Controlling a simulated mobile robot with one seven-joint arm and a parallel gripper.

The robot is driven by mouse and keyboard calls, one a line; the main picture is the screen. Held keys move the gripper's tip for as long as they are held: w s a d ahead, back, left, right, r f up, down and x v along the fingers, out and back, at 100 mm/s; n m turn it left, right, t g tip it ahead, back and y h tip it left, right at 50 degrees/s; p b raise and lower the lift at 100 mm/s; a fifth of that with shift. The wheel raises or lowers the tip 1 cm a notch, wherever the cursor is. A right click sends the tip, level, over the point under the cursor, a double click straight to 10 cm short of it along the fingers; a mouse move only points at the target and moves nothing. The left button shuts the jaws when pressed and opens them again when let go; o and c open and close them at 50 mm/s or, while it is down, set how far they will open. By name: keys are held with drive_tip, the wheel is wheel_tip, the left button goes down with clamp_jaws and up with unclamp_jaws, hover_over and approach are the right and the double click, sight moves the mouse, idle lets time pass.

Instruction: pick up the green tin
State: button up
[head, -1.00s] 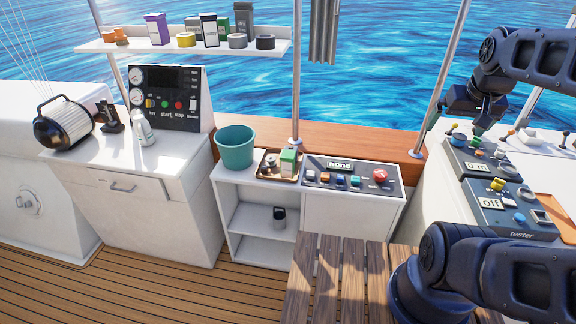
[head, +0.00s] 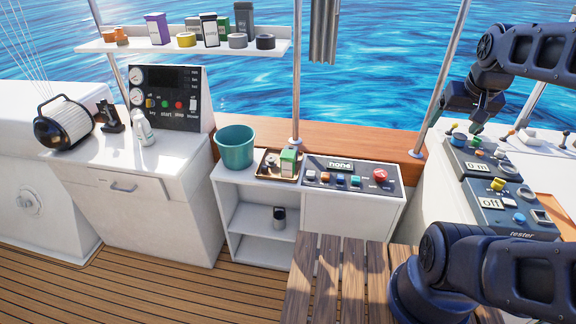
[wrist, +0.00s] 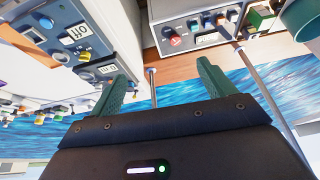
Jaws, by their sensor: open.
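A box-shaped green tin with a white part (head: 288,161) stands on a small brown tray (head: 266,172), on the low white cabinet right of the teal bucket. It also shows at the top right of the wrist view (wrist: 262,18). Another green container (head: 223,29) stands on the upper shelf, partly hidden by its neighbours. My gripper (wrist: 162,82) is open and empty, its two green fingers spread apart. In the head view my gripper (head: 478,124) hangs above the right-hand console, far right of the tray and clear of both green things.
The teal bucket (head: 236,148) stands close left of the tray. A button panel (head: 350,178) adjoins it on the right. A metal pole (head: 297,75) rises behind the tray. A slatted wooden table (head: 335,275) stands in front. Consoles with knobs (head: 478,165) lie below my gripper.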

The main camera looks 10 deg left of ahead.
drive_tip(key=w+a+m+g+y, duration=0.15)
drive_tip(key=w+a+m, duration=0.5)
drive_tip(key=w, duration=0.65)
drive_tip(key=m+g+h, duration=0.2)
drive_tip(key=m+g, duration=0.1)
drive_tip(key=m, duration=0.8)
hover_over(289, 153)
drive_tip(key=shift+y, duration=0.25)
wheel_tip(289, 153, down, 30)
drive_tip(key=shift+f, duration=0.4)
wheel_tip(289, 153, down, 5)
drive_tip(key=shift+f, duration=0.2)
drive_tip(key=shift+s+a+f, duration=0.1)
drive_tip(key=shift+s+f, duration=0.05)
drive_tip(key=shift+f, duration=1.15)
drive_tip(key=shift+s+a+f, duration=0.1)
drive_tip(key=shift+s+f, duration=0.05)
drive_tip(key=shift+f, duration=1.15)
drive_tip(key=shift+c, duration=0.2)
